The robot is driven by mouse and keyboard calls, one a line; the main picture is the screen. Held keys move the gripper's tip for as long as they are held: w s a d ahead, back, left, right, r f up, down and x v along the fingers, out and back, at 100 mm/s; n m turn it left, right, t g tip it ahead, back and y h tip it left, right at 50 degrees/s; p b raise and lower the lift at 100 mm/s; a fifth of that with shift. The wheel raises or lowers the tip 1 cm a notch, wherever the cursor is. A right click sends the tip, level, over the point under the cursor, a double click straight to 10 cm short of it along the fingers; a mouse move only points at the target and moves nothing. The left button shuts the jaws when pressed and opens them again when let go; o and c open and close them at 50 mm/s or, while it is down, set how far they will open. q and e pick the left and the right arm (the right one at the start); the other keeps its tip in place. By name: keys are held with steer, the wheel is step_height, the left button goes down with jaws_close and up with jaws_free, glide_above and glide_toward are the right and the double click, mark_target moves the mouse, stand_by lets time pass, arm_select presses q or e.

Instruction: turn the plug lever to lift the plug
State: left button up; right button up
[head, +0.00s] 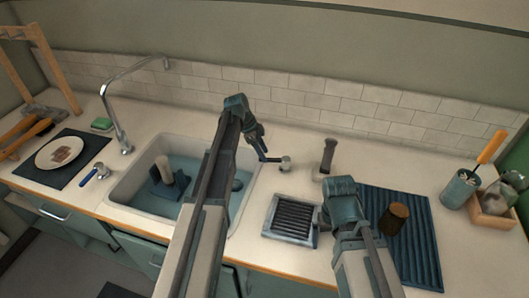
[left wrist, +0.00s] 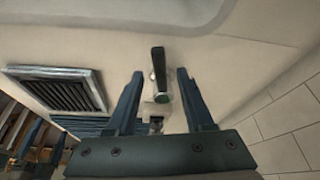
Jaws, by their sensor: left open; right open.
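The plug lever is a black handle on a small round metal base (head: 286,163), on the counter just right of the sink. In the left wrist view the black handle (left wrist: 158,66) lies between the fingers of my left gripper (left wrist: 160,82), with gaps on both sides. In the head view my left gripper (head: 262,150) is open and close to the handle's free end. A dark round part (head: 237,185) shows in the sink beside my arm; I cannot tell if it is the plug. My right gripper (head: 342,192) is over the counter; its fingertips are mostly hidden.
The sink (head: 126,186) holds bluish water and a dark item with a pale handle. A grated metal tray (head: 292,216) and a dark upright post (head: 328,155) stand near the lever. A ribbed blue mat (head: 422,250) with a brown cylinder (head: 394,217) lies at right.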

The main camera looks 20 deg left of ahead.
arm_select(q)
steer(key=p+v, duration=1)
steer(key=v, duration=0.2)
steer(key=shift+a, duration=0.15)
steer(key=s+d+n+y, duration=0.2)
steer(key=s+d+n, duration=0.3)
steer(key=s+d, duration=0.5)
steer(key=s+d+f+n+g+y, duration=0.1)
steer(key=s+d+n+y, duration=0.2)
steer(key=s+d+n, duration=0.3)
steer(key=s+d, duration=0.5)
steer(key=s, duration=0.6)
steer(key=shift+f+n+y, duration=0.3)
